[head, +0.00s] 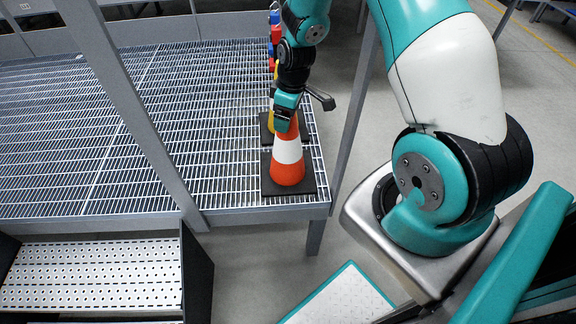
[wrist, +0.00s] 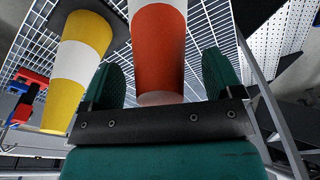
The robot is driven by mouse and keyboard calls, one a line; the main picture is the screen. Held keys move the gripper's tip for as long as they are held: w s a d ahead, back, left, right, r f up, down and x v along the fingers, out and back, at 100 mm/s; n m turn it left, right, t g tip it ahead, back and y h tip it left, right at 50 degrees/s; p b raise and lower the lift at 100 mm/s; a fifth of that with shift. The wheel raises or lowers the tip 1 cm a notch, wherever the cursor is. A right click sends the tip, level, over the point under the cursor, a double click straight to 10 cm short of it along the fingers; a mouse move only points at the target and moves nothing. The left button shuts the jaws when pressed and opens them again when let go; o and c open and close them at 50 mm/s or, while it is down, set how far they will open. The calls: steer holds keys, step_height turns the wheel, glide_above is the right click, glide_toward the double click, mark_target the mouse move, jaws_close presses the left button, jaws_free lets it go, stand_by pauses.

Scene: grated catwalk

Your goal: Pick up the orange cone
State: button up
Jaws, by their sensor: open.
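The orange cone (head: 287,172) with a white band stands upright on a black square base (head: 309,181) at the right front corner of the grated deck. My gripper (head: 284,119) is at the top of this cone, pointing down. In the wrist view the orange cone (wrist: 158,50) lies between the two teal fingers, with its narrow top close to the palm. The fingers are open, and gaps show between them and the cone. In the head view the gripper hides the cone's tip.
A yellow and white cone (wrist: 79,62) stands just behind the orange one, mostly hidden in the head view. Red and blue objects (head: 275,34) lie further back in line. Grey posts and rails (head: 130,100) frame the deck, and its left part is clear. A perforated step (head: 95,272) lies in front.

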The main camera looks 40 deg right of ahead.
steer(key=shift+f, duration=0.5)
steer(key=shift+c, duration=0.2)
jaws_close()
steer(key=shift+r, duration=0.1)
